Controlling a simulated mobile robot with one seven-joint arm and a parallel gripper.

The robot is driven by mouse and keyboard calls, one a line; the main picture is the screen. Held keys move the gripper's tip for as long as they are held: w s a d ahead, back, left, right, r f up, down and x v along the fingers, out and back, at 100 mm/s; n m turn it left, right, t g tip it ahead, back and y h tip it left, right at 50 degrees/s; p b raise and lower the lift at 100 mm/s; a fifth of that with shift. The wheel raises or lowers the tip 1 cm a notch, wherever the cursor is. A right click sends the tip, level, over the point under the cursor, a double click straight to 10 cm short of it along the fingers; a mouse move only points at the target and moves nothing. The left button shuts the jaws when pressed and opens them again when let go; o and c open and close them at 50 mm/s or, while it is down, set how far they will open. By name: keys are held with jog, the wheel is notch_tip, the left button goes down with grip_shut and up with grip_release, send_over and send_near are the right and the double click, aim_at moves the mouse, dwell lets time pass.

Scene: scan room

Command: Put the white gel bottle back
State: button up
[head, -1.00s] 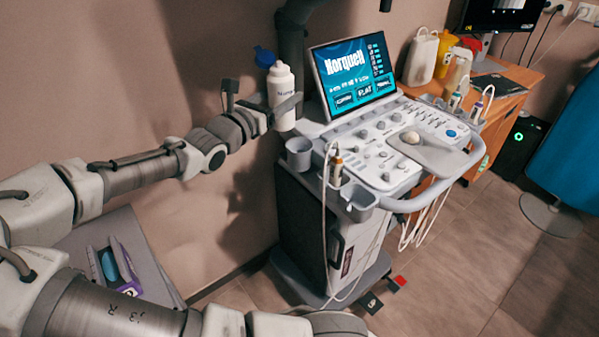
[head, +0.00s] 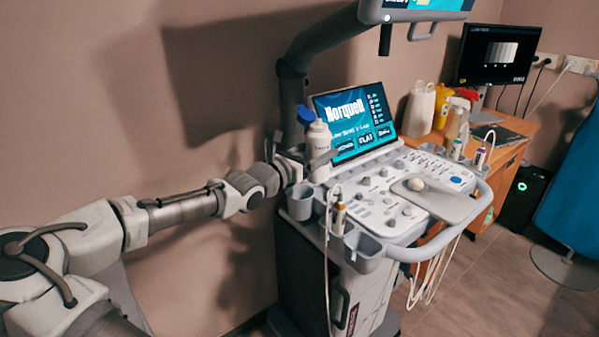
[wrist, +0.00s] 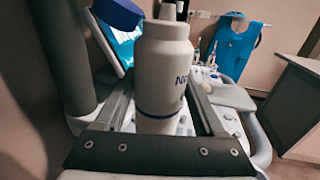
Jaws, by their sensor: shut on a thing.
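The white gel bottle (head: 319,143) with a blue flip cap is upright in my gripper (head: 318,162), in front of the left side of the console screen. In the wrist view the bottle (wrist: 163,65) stands between the two fingers of my gripper (wrist: 165,105), which are shut on it. Its blue cap (wrist: 118,12) hangs open to the left. An empty grey cup holder (head: 300,201) sits on the console's left edge, just below and left of the bottle. I cannot tell whether the bottle's base touches anything.
The ultrasound console (head: 400,195) fills the middle, with its lit screen (head: 352,125) behind the bottle. A probe (head: 339,217) stands in a front-left holder. A monitor arm (head: 320,45) rises behind. An orange desk (head: 512,140) with bottles stands at right.

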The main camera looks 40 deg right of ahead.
jog(key=w+f, duration=0.6)
jog(key=f, duration=0.1)
jog(key=shift+f+b, duration=0.25)
jog(key=shift+b, duration=0.2)
jog(key=shift+f, duration=0.1)
jog(key=shift+f+b, duration=0.35)
jog(key=shift+f, duration=0.2)
jog(key=o, duration=0.9)
jog(key=shift+c, duration=0.2)
